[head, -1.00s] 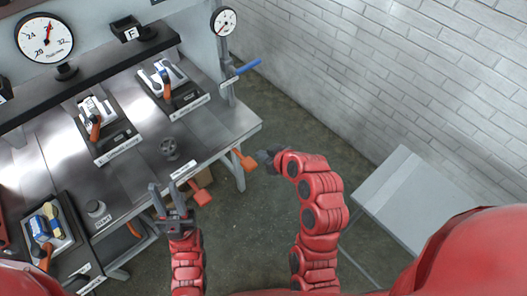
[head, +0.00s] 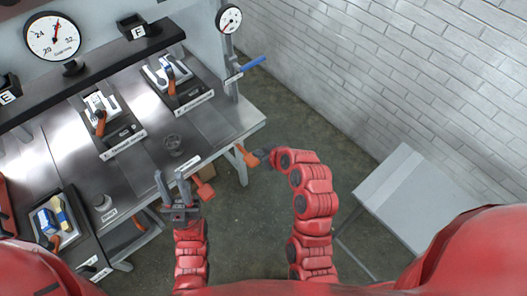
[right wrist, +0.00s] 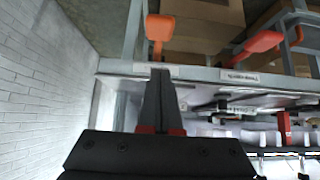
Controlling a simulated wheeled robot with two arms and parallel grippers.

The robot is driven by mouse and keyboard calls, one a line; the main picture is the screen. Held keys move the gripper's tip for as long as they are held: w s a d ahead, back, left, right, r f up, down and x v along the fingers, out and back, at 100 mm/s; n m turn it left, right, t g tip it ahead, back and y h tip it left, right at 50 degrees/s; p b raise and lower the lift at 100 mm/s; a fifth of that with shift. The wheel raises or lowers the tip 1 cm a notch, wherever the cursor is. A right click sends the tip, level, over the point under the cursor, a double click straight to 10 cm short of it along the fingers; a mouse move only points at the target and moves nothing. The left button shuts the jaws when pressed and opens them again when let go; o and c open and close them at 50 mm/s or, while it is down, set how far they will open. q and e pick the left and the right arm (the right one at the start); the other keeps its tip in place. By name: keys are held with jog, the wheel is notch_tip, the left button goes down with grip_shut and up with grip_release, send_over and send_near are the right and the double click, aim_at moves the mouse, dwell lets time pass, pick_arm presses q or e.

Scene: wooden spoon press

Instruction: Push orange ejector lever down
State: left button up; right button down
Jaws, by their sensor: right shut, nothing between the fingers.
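An orange lever (head: 247,155) sticks out from the workbench's front edge near its right corner. It also shows in the right wrist view (right wrist: 160,27), just above my fingertips. My right gripper (head: 264,158) is shut and empty, close to the right of this lever; I cannot tell whether it touches. Its closed fingers show in the right wrist view (right wrist: 159,72). A second orange lever (head: 205,190) is further left on the front edge, and also in the right wrist view (right wrist: 262,42). My left gripper (head: 172,190) is open and empty near the bench front.
The workbench (head: 150,170) carries black fixtures with small orange handles. A blue-handled press post (head: 250,66) stands at its right end. Cardboard boxes (right wrist: 210,20) sit under the bench. A grey table (head: 410,200) stands to the right, with clear floor between.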

aim_at(248, 157)
jog(key=p+x, duration=0.2)
jog(key=x, duration=0.2)
jog(key=shift+w+a+f, duration=0.15)
jog(key=shift+w+a, duration=0.05)
jog(key=shift+a, duration=0.05)
notch_tip(248, 157, down, 2)
jog(key=shift+f+p, duration=0.15)
jog(key=shift+p, duration=0.35)
jog(key=shift+f, duration=0.9)
notch_tip(248, 157, down, 7)
jog(key=t+y+b, duration=0.3)
jog(key=t+b, duration=0.1)
jog(key=b, duration=2)
jog(key=shift+s+d, duration=0.15)
jog(key=shift+s, duration=0.1)
